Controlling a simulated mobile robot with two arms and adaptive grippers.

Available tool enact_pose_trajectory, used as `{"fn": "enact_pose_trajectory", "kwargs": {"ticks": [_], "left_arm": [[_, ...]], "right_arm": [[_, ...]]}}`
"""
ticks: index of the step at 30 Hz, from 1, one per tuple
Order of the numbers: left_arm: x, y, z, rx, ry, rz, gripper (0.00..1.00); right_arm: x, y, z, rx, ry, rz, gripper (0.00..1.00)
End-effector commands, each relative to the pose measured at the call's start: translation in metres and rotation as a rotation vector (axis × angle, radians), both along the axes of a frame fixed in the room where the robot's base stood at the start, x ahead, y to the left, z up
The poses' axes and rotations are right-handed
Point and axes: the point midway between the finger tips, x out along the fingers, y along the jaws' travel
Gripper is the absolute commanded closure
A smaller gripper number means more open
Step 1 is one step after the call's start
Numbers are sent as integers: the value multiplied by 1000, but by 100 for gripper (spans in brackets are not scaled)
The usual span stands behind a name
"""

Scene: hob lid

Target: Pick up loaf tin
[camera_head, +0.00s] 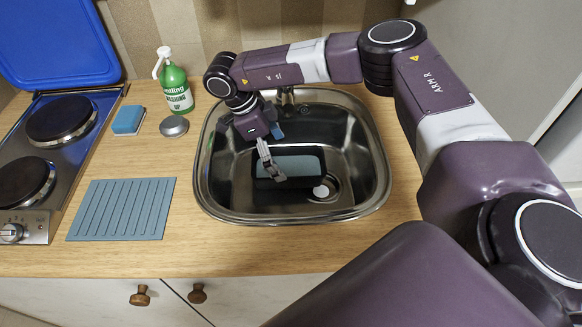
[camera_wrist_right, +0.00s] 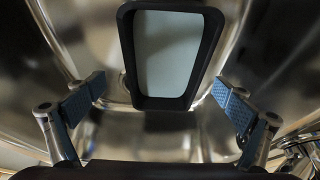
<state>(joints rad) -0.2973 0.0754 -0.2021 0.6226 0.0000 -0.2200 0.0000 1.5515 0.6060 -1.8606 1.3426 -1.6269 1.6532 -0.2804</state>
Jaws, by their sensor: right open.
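The loaf tin (camera_head: 304,167) is a dark rectangular tin with a grey-blue inside, lying in the steel sink in the head view. My right gripper (camera_head: 268,160) reaches down into the sink at the tin's left end and hides part of it. In the right wrist view the tin (camera_wrist_right: 170,55) is upper middle, with its near end between and beyond the two blue-padded fingers. The right gripper (camera_wrist_right: 158,105) is open and empty, its fingers apart on either side with clear gaps to the tin. My left gripper is not in view.
The steel sink (camera_head: 372,190) has raised walls around the tin, and a tap (camera_head: 287,97) stands at its back. Left of it are a green bottle (camera_head: 176,88), a blue sponge (camera_head: 128,120), a round metal lid (camera_head: 174,126), a ridged mat (camera_head: 122,209) and a hob (camera_head: 70,125) with its blue lid (camera_head: 60,40) raised.

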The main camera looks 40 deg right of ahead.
Motion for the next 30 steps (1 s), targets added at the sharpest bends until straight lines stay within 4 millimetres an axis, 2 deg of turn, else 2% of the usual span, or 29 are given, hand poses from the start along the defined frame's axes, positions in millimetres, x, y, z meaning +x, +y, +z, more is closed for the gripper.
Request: {"fn": "enact_pose_trajectory", "kwargs": {"ticks": [12,21,30], "left_arm": [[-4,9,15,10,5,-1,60],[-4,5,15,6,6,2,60],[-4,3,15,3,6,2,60]], "right_arm": [[-5,-24,-48,-1,1,-2,4],[-6,-25,-53,1,-2,-2,5],[-6,-25,-52,1,-2,-3,38]]}}
